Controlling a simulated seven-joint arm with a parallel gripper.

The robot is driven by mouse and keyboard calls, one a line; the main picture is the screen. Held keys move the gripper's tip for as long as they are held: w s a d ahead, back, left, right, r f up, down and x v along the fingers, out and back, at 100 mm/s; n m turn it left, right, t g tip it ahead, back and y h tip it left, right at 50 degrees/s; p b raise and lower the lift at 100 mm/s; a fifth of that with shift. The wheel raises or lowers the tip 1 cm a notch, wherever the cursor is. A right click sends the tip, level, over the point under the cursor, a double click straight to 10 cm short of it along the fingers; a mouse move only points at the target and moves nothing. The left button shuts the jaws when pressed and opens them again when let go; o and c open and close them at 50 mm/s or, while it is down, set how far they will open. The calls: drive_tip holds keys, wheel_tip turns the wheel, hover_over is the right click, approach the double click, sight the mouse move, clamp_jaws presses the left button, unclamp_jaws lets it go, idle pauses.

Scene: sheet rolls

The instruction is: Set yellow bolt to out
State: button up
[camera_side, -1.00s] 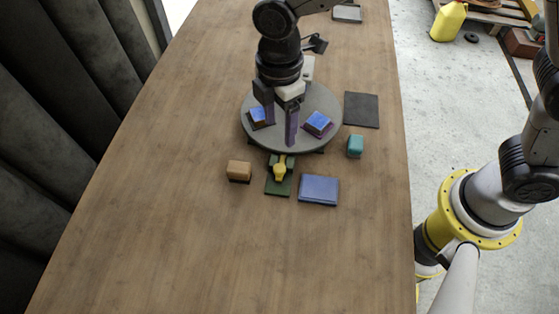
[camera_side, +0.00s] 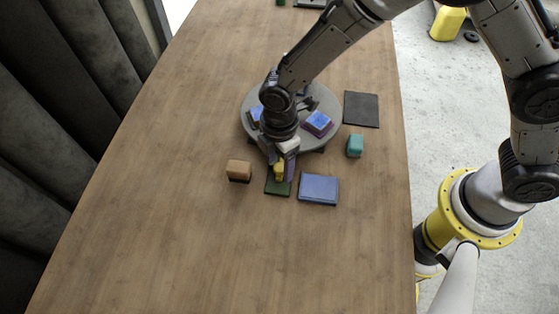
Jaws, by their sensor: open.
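The yellow bolt (camera_side: 279,171) sits on a dark green base (camera_side: 278,188) at the front edge of the round grey turntable (camera_side: 326,102). My gripper (camera_side: 280,172) points down right at the bolt, with its fingers around or beside it; I cannot tell which, or whether they touch it. The fingers are apart. The gripper and wrist hide the back part of the bolt and its base.
Blue-topped blocks (camera_side: 318,123) stand on the turntable. An orange-brown block (camera_side: 239,170) lies left of the bolt, a blue pad (camera_side: 319,188) right, a teal block (camera_side: 355,146) and a dark pad (camera_side: 361,109) farther right. The front of the table is clear.

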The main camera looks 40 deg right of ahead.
drive_tip(key=shift+f, duration=0.1)
clamp_jaws()
idle(0.3)
idle(1.1)
